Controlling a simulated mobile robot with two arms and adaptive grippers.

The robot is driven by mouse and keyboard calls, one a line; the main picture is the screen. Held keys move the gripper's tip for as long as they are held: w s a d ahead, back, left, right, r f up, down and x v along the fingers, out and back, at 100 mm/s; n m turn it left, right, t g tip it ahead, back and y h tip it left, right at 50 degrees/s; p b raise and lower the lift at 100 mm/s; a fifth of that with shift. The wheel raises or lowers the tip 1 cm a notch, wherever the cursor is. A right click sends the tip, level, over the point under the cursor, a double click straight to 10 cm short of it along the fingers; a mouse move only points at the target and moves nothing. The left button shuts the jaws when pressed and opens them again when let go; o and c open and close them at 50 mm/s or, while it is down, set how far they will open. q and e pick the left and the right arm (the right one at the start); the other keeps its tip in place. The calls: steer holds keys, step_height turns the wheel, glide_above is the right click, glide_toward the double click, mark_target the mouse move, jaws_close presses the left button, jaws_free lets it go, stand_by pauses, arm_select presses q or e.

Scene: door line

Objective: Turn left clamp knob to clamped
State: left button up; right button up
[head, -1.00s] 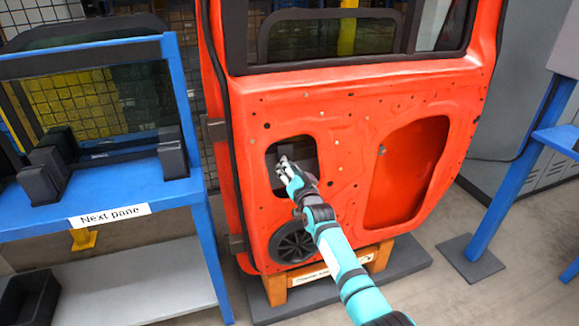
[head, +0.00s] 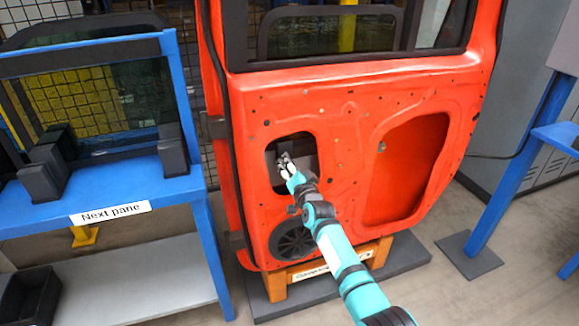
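The orange-red door (head: 340,110) stands upright in front of me. My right arm reaches to its left opening (head: 307,145), and my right gripper (head: 284,160) is at this opening. A grey part shows inside the opening, behind and beside the fingers. I cannot make out the left clamp knob; the gripper and the dark opening may hide it. The fingers are small and dark here, so I cannot tell whether they are open, shut or touching anything. My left gripper is not in view.
A blue rack (head: 120,193) labelled "Next pane" with a dark glass pane (head: 110,100) stands at the left. A black bin (head: 30,297) sits on its lower shelf. The door rests on a wooden stand (head: 275,287). A blue frame (head: 505,200) stands at the right.

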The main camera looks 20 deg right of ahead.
steer(key=o, duration=0.4)
steer(key=shift+o, duration=0.2)
steer(key=shift+s, duration=0.15)
steer(key=s, duration=1.1)
steer(key=shift+s+d, duration=0.2)
steer(key=shift+s, duration=0.2)
